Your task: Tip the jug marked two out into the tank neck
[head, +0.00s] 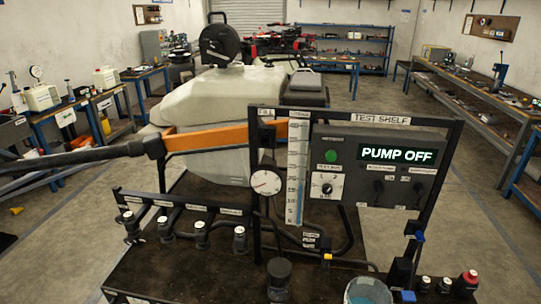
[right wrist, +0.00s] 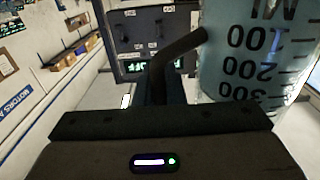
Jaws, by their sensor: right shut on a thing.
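The pale tank (head: 215,100) stands left of centre in the head view, with a round black lid (head: 220,40) standing up on top. The opening of its neck cannot be made out. In the right wrist view a clear jug (right wrist: 250,60) with black volume marks is close at the right. A dark bent handle (right wrist: 180,55) reaches from it to my right gripper (right wrist: 163,92), which is shut on it. No number two shows on this jug. An open vessel with blue liquid (head: 367,291) is cut off at the head view's bottom edge; I cannot tell whether it is the same jug. My left gripper is not in view.
A test shelf (head: 440,125) with a panel reading PUMP OFF and a blue-filled gauge tube (head: 296,185) stands before the tank. An orange boom (head: 205,139) crosses the tank. Benches stand along both walls.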

